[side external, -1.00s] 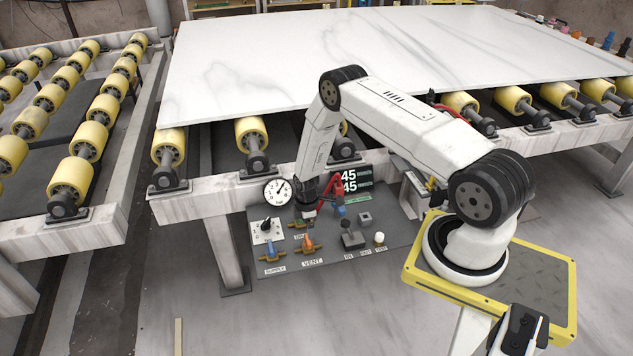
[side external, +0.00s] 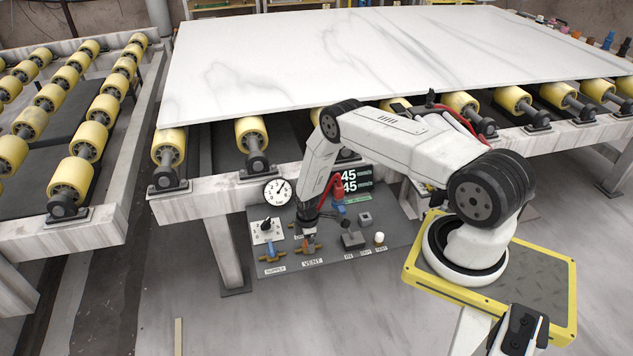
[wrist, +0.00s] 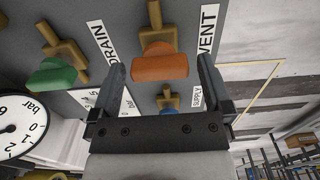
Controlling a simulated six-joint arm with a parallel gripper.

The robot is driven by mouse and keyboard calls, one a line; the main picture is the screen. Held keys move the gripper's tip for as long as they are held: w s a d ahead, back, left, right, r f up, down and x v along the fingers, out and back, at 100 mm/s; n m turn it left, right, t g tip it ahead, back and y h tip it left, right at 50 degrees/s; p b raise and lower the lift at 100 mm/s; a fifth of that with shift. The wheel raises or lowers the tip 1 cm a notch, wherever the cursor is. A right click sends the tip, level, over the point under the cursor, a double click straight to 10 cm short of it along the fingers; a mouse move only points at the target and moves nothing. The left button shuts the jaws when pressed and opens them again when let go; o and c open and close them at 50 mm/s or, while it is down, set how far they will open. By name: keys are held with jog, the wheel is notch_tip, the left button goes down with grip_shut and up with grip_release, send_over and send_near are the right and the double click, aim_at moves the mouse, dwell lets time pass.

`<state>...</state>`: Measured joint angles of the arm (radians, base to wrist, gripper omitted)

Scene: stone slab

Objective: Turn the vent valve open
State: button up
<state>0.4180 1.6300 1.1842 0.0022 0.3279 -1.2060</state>
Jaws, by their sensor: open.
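The vent valve has an orange handle (wrist: 160,66) on a brass body (wrist: 155,22), beside the VENT label (wrist: 208,28). In the side view its brass body (side external: 319,247) shows low on the control panel, with the handle mostly hidden by my gripper (side external: 307,236). In the wrist view my gripper (wrist: 161,62) is open, one finger on each side of the orange handle. Gaps show between the fingers and the handle, so it is not clamped. I cannot tell the height of the fingertips against the handle.
A green drain handle (wrist: 52,77) sits left of my fingers. The blue supply handle (side external: 270,243) is left of the vent in the side view. A pressure gauge (side external: 277,191), a black knob (side external: 267,225) and a joystick (side external: 352,235) are close by.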

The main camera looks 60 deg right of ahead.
jog(key=c, duration=1.1)
jog(key=shift+m, duration=0.4)
jog(key=m, duration=0.3)
jog(key=shift+m, duration=0.3)
jog(key=m, duration=0.4)
jog(key=shift+m, duration=0.3)
jog(key=m, duration=0.9)
